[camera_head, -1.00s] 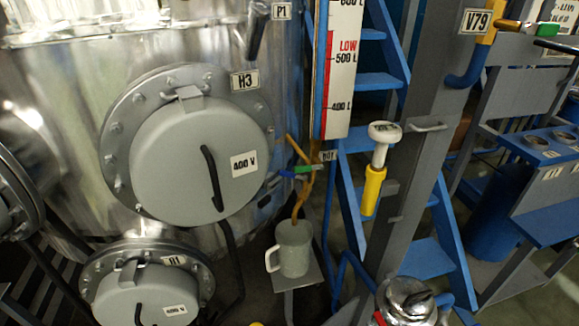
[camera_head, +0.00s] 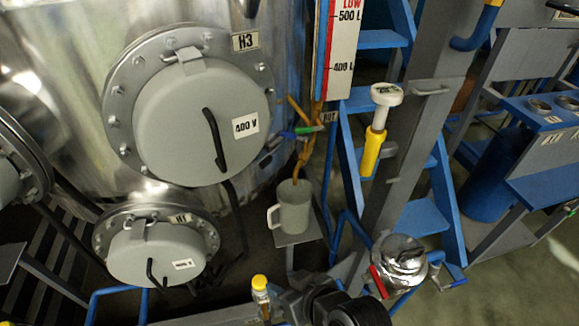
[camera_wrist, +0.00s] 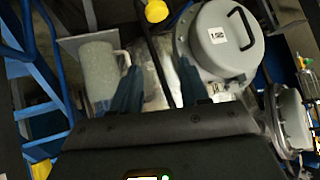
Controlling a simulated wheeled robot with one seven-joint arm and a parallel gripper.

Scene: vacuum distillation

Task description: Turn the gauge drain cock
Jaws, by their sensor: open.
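The gauge drain cock, with a green handle (camera_head: 308,130), sits below the red-and-white level gauge (camera_head: 334,50) in the head view. A tag reading HOT hangs beside it. A brown wavy strand (camera_head: 302,158) runs from the cock down to a grey mug (camera_head: 293,206) on a small shelf. I cannot tell whether the strand is liquid or pipe. The mug also shows in the wrist view (camera_wrist: 98,68). My gripper (camera_wrist: 160,78) is open and empty in the wrist view, with its fingers between the mug and a round grey cover (camera_wrist: 225,42). The cock is not clear there.
Large cover H3 (camera_head: 200,118) and lower cover H1 (camera_head: 155,252) stand left of the cock. A yellow cap (camera_head: 259,282) and a metal vessel (camera_head: 400,262) are low in front.

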